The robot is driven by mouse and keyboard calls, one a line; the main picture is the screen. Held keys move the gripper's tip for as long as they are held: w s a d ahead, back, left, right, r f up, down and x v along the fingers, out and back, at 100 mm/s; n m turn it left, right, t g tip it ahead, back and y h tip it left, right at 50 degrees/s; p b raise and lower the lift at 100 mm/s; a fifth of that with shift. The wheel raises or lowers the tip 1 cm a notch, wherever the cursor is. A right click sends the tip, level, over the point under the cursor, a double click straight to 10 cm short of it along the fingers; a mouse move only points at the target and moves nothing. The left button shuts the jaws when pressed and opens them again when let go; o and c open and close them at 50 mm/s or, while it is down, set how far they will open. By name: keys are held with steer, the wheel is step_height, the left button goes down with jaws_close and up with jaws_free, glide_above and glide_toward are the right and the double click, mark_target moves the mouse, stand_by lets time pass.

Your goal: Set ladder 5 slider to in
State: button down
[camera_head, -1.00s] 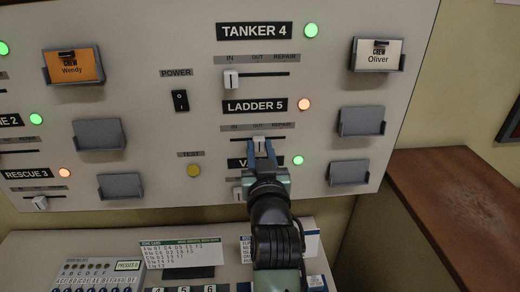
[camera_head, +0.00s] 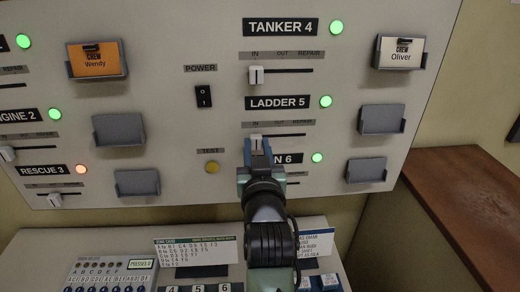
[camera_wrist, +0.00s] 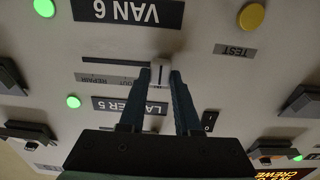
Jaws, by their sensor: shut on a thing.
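The ladder 5 slider (camera_head: 256,140) is a small white knob on a dark horizontal track, under the "LADDER 5" label (camera_head: 277,103). The knob stands at the left end of its track, below "IN". The round light (camera_head: 325,101) beside the label is green. My gripper (camera_head: 257,149) reaches up from below, with its blue fingers shut on the knob. In the wrist view, which is upside down, the knob (camera_wrist: 159,72) sits between the fingertips (camera_wrist: 162,76), at the right end of the track. My gripper covers part of the "VAN 6" label and slider in the head view.
The tanker 4 slider (camera_head: 256,75) is above, also at its left end. The power switch (camera_head: 203,96) and yellow test button (camera_head: 212,167) are to the left. Card holders (camera_head: 382,119) stand to the right. A desk panel (camera_head: 130,245) lies below.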

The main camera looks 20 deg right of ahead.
steer(key=shift+a+y, duration=0.2)
steer(key=shift+y, duration=0.1)
steer(key=c, duration=0.9)
jaws_free()
steer(key=o, duration=0.3)
steer(key=shift+w+a, duration=0.15)
steer(key=shift+a, duration=0.1)
steer(key=shift+s+d, duration=0.2)
steer(key=shift+d, duration=0.1)
steer(key=shift+s, duration=0.2)
steer(key=b+v, duration=0.4)
steer(key=v, duration=0.8)
steer(key=shift+a, duration=0.45)
steer(key=shift+f, duration=0.1)
